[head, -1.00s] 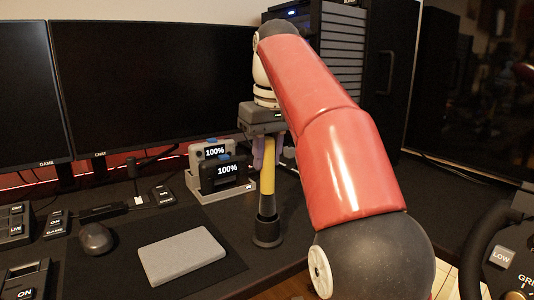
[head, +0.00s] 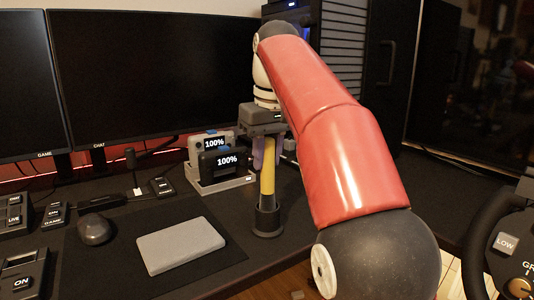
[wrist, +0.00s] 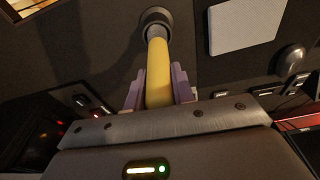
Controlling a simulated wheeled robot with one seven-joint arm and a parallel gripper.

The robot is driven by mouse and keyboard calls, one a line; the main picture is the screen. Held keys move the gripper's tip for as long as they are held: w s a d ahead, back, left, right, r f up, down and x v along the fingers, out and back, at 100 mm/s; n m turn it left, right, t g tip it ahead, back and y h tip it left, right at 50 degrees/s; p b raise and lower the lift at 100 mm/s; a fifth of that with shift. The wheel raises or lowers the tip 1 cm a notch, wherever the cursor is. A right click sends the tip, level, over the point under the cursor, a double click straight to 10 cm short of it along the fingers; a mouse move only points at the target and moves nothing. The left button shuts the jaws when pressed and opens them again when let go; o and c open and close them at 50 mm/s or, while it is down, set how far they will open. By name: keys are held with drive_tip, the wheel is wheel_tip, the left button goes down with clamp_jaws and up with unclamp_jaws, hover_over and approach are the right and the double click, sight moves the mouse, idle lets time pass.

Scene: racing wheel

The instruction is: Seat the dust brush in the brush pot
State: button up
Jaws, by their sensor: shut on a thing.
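The dust brush has a yellow handle (head: 267,180) and a dark lower part. It stands upright with its lower end inside the dark round brush pot (head: 267,221) near the desk's front edge. My gripper (head: 266,153) is shut on the upper handle, its purple fingers on either side. In the wrist view the handle (wrist: 159,75) runs between my fingers to the pot (wrist: 155,17). The brush's tip is hidden inside the pot, so I cannot tell whether it touches the bottom.
A grey dock (head: 222,186) with two devices reading 100% stands just behind and left of the pot. A grey slab (head: 181,246) lies on the mat, with a mouse (head: 95,229) further left. Monitors stand behind. The steering wheel (head: 480,232) is at right.

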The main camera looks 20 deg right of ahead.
sight(270, 140)
drive_tip(key=shift+f+b, duration=1.3)
drive_tip(key=shift+f, duration=0.6)
drive_tip(key=o, duration=1.1)
drive_tip(key=shift+c, duration=0.2)
drive_tip(key=r+p, duration=0.1)
drive_tip(key=r, duration=0.1)
drive_tip(key=r+p, duration=0.1)
drive_tip(key=r, duration=0.2)
drive_tip(key=s+r+p, duration=0.1)
drive_tip(key=r+p, duration=0.1)
drive_tip(key=shift+s+d+r, duration=0.1)
drive_tip(key=shift+d+r, duration=0.1)
drive_tip(key=shift+r, duration=0.2)
drive_tip(key=shift+s+f, duration=0.25)
drive_tip(key=shift+s, duration=0.25)
drive_tip(key=s+f+m+t, duration=0.1)
drive_tip(key=s+f+t, duration=0.1)
drive_tip(key=s+f, duration=0.8)
drive_tip(key=s+f+m+t, duration=0.1)
drive_tip(key=s+f+m, duration=0.1)
drive_tip(key=s+f, duration=0.8)
wheel_tip(270, 140, down, 6)
drive_tip(key=shift+a+f+t, duration=0.15)
drive_tip(key=shift+t, duration=0.25)
